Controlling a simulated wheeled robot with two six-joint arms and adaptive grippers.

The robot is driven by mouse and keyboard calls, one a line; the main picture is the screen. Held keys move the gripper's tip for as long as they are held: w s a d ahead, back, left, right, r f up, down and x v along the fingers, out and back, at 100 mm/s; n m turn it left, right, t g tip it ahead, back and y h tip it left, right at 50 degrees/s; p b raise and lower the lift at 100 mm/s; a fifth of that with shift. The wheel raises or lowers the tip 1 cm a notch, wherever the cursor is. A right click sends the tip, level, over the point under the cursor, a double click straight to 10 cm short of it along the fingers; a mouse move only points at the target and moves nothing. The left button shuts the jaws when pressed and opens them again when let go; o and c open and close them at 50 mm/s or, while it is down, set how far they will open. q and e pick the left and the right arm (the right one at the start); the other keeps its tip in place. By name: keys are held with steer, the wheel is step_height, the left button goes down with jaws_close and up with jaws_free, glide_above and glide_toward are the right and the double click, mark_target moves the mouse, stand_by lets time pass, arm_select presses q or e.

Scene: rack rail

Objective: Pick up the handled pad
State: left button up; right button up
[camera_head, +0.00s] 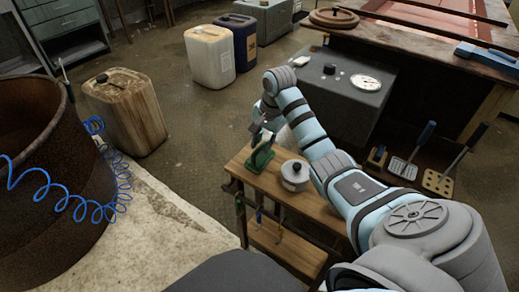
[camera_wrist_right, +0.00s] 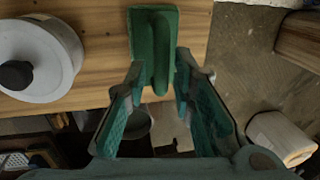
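The handled pad (camera_head: 260,158) is green with a raised bar handle. It rests at the far left end of a small wooden rack top (camera_head: 265,182). In the right wrist view the pad (camera_wrist_right: 140,35) lies at the top centre, with its handle pointing down the picture. My right gripper (camera_wrist_right: 160,72) is open. Its fingertips are on either side of the handle's near end, with small gaps visible. In the head view my right gripper (camera_head: 262,128) is just above the pad and partly hidden by its own arm. My left gripper is not in view.
A round lidded pot (camera_head: 295,175) stands on the rack beside the pad, also in the wrist view (camera_wrist_right: 40,55). Tools hang below the rack's edge. A grey box with a dial (camera_head: 355,100) stands behind. A rusty drum (camera_head: 40,180) with blue coiled hose is left.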

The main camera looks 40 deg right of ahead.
mark_target(262, 146)
steer(key=f, duration=0.3)
steer(key=shift+w+b, duration=0.35)
jaws_close()
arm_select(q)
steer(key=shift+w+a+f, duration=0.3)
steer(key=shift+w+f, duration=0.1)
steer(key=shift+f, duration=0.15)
